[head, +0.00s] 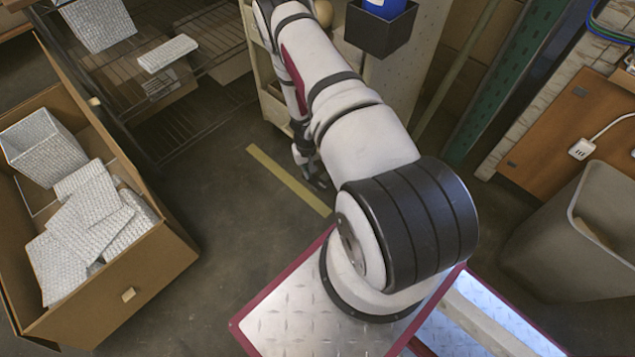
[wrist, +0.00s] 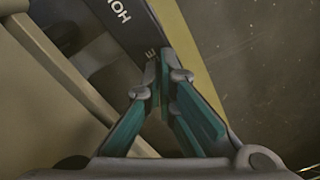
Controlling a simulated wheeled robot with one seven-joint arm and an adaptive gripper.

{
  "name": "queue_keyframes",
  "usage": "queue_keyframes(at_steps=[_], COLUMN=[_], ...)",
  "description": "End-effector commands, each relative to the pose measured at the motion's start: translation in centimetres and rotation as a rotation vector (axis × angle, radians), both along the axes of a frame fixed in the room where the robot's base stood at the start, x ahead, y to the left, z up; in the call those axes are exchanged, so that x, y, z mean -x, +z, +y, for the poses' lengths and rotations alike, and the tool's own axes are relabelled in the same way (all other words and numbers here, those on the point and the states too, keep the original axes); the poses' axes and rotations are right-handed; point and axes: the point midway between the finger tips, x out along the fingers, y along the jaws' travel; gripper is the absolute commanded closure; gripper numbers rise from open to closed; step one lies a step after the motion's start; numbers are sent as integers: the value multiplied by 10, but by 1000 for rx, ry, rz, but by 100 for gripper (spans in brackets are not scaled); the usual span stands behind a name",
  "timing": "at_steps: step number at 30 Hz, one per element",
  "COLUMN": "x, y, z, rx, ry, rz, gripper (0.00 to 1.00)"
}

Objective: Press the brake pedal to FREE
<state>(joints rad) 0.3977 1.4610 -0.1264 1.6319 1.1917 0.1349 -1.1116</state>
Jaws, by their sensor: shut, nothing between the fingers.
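The brake pedal (wrist: 138,36) is a dark bar running diagonally at the top of the wrist view. White letters "HO" show near its upper end, and an "E" shows close to my fingertips. My gripper (wrist: 163,72) is shut and empty, with its teal-padded fingertips over or against the "E" end of the pedal; I cannot tell if they touch. The fingers hide part of the pedal's lettering. In the head view my gripper (head: 314,174) is low near the floor beside the beige cart (head: 272,108); the pedal cannot be made out there.
A yellow floor stripe (head: 288,180) runs beside my gripper. An open cardboard box (head: 165,260) with bubble-wrapped parts stands at left. A wire rack (head: 215,45) is behind it. A grey bin (head: 590,230) stands at right. The floor between box and stripe is clear.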

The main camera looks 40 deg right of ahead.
Motion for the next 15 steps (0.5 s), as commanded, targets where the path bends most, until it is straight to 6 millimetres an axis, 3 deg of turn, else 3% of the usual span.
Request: queue_keyframes(at_steps=[15], x=[-1], y=[31], z=[-1], rx=[1], ry=[-2], rz=[-2], gripper=[100])
